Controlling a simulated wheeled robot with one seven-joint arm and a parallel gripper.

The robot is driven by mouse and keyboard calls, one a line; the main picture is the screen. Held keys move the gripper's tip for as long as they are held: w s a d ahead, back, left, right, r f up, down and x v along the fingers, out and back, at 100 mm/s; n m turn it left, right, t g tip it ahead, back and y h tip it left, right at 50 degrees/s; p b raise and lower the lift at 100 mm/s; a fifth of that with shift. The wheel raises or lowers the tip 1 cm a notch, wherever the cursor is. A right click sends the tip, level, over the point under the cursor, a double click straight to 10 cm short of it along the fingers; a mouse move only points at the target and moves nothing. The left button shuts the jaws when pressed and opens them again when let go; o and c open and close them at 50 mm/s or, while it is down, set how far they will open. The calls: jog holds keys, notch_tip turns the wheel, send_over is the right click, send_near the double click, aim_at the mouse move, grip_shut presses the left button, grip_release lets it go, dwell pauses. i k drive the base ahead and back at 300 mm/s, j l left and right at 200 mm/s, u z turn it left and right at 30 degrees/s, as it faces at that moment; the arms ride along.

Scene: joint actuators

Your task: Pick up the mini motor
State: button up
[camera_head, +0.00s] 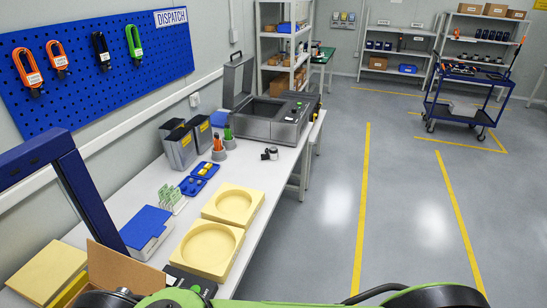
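A small black and silver part (270,153), which looks like the mini motor, lies on the white workbench (232,170) near its right edge. It is in front of the grey machine with the open lid and right of the small cups. It is small in the picture, so its fine shape cannot be made out. Green and black parts of my own arm cross the bottom edge of the picture. My gripper's fingers do not show, and nothing held can be seen.
The grey lidded machine (268,122) stands behind the part. Cups with orange and green bottles (218,150), a blue tray (199,178) and yellow round-recessed foam blocks (233,205) occupy the bench. A blue cart (466,100) stands at right; the floor between is clear.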

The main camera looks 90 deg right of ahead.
aim_at(272, 153)
jog(key=z, duration=2.95)
